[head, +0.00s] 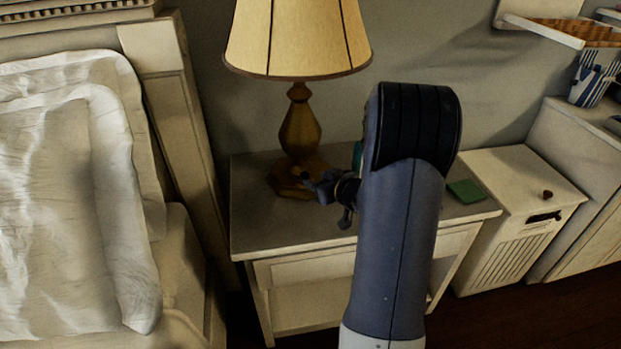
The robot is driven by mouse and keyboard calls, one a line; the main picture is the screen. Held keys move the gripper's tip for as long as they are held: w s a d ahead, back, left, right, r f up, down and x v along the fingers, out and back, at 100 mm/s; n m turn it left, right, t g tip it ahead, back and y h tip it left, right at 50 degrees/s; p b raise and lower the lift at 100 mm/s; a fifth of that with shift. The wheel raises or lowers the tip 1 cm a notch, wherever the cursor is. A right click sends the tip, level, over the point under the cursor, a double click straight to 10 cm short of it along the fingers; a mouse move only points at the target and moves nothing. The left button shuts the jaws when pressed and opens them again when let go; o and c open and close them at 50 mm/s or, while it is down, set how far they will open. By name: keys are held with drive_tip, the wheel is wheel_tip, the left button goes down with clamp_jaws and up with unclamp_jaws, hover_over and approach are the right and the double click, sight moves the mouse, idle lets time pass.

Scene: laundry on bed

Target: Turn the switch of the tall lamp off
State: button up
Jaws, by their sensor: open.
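The lamp (299,125) stands upright on the nightstand (268,230), with a pale yellow shade, an amber body and a wider brown base (290,180). Its shade looks warm and bright, but I cannot tell for certain whether it is lit. A small dark spot on the right of the base may be the switch; it is too small to tell. My gripper (326,200) is open, just right of the base, with its fingers pointing left towards it. I cannot tell whether a finger touches the base. My arm hides part of the nightstand.
A green flat item (466,191) lies on the nightstand's right side, and a teal thing (357,156) is mostly hidden behind my arm. The bed (75,200) is at the left. A white cabinet (510,180) stands at the right. The nightstand's front left is clear.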

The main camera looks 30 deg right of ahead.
sight(306, 175)
drive_tip(key=x, duration=0.5)
drive_tip(key=shift+w+b, duration=0.1)
drive_tip(key=shift+b, duration=0.2)
clamp_jaws()
